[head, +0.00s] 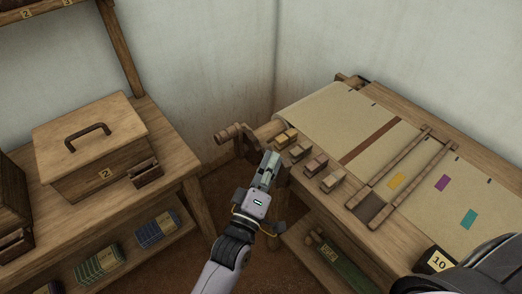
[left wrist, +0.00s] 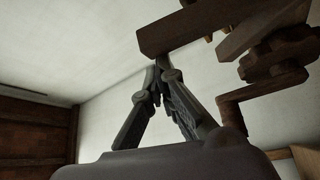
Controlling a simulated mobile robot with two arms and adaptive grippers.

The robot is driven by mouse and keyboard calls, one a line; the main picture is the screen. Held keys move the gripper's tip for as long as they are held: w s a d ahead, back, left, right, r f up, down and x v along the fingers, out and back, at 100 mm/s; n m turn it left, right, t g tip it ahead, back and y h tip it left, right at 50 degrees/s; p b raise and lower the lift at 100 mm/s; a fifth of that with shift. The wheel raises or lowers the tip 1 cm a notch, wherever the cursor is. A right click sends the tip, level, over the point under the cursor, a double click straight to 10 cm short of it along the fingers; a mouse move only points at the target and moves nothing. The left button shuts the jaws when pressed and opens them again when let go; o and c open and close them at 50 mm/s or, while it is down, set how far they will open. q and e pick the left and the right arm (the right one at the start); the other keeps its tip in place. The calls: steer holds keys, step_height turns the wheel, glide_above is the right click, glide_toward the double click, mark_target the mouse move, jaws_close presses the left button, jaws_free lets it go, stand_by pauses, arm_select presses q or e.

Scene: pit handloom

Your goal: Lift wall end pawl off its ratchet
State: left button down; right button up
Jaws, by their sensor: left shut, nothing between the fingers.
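My left gripper (head: 270,160) is shut and empty beside the near-left corner of the loom, just right of the wooden beam end (head: 231,132). A dark wooden part (head: 246,144) sits on that beam end; I cannot tell whether it is the pawl or the ratchet. In the left wrist view, the closed fingertips (left wrist: 153,70) point up, close below a wooden bar (left wrist: 190,25). A notched wooden block (left wrist: 275,55) and a cranked wooden arm (left wrist: 233,105) are to its right. I cannot tell whether the fingertips touch the bar. My right gripper is not in view.
The loom (head: 330,110) carries cloth and several small wooden blocks (head: 316,164) along its left edge. A bench with a wooden box (head: 90,145) stands at left. A narrow gap of floor lies between bench and loom; walls close off the corner behind.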

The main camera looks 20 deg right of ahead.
mark_target(281, 175)
arm_select(q)
steer(key=s+m, duration=0.1)
steer(key=s+m+h+b, duration=0.1)
steer(key=s+d+f+m+b, duration=0.1)
steer(key=shift+s+h, duration=0.2)
steer(key=shift+h, duration=0.1)
steer(key=s, duration=0.1)
steer(key=s+m, duration=0.1)
steer(key=d+f+m+h+b, duration=0.1)
steer(key=shift+s, duration=0.4)
steer(key=shift+d, duration=0.1)
